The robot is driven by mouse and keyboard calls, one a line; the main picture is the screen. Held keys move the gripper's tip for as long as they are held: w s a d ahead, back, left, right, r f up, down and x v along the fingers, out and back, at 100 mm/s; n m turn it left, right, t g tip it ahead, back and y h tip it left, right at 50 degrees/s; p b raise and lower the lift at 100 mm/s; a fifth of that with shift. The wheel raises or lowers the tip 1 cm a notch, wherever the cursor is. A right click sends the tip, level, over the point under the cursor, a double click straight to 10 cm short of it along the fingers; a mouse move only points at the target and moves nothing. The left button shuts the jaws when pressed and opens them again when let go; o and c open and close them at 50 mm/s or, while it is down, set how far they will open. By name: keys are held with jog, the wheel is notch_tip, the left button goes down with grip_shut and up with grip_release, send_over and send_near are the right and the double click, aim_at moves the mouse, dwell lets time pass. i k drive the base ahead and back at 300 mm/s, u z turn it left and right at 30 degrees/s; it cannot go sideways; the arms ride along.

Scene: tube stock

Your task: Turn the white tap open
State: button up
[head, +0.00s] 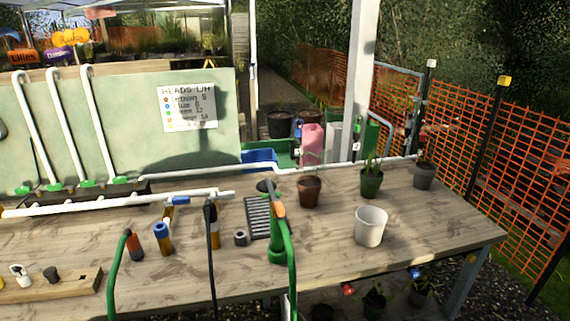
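A small white fitting (20,273) stands on a wooden block (72,288) at the lower left of the bench. It may be the white tap, but it is too small to make out a handle or its setting. A dark knob-like fitting (51,274) stands to its right, and a yellow one is partly cut off at the left edge. Another white piece (356,147) shows on the white post, too small to identify. My gripper is not in view.
A white pipe (110,203) runs along the wooden bench (330,268). Green and black hoses rise in front, by a blue-capped bottle (163,239) and an orange-topped one (133,244). A white pot (370,226) and several plant pots stand right. The bench's front right is clear.

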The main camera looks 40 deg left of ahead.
aim_at(230, 194)
jog(key=u, duration=1.7)
